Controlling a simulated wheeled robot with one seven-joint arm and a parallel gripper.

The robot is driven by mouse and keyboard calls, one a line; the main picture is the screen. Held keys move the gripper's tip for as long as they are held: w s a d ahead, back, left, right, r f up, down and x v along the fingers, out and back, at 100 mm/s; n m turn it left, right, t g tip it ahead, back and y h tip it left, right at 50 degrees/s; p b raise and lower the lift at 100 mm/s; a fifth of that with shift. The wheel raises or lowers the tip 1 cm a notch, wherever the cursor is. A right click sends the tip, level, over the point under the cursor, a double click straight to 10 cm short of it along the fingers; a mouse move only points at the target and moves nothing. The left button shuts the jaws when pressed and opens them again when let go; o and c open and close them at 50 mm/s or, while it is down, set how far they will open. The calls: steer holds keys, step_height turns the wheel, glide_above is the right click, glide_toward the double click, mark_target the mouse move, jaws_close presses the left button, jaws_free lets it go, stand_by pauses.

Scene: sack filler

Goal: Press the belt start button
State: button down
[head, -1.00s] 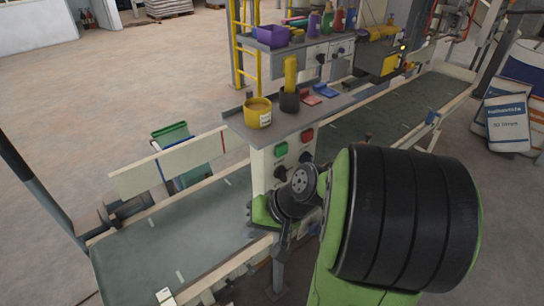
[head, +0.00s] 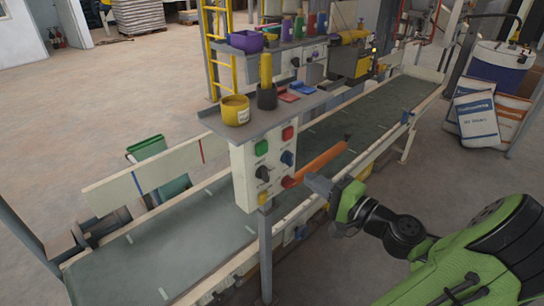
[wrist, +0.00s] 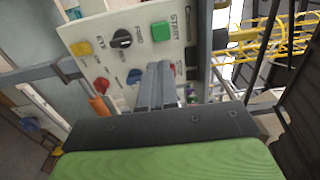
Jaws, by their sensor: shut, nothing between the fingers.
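The cream control panel (head: 240,182) hangs under a shelf beside the belt. Its green button (head: 261,148) is at the upper left in the head view. In the wrist view the green button (wrist: 161,31) has the word START beside it. A red button (head: 288,133) sits to its right. My gripper (head: 309,181) is shut and empty, right of the panel in the head view. In the wrist view my shut fingers (wrist: 159,67) point toward the panel, between the red button (wrist: 174,71) and the blue knob (wrist: 134,76). Contact with the panel cannot be told.
The panel also carries a black knob (head: 263,173) and a yellow button (head: 264,198). An orange bar (head: 322,162) slants out right of the panel, close to my gripper. Pots and tools stand on the shelf (head: 215,122).

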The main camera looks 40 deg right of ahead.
mark_target(263, 150)
steer(key=w, duration=0.9)
steer(key=w+b, duration=0.1)
steer(key=w, duration=0.4)
steer(key=shift+a, duration=0.25)
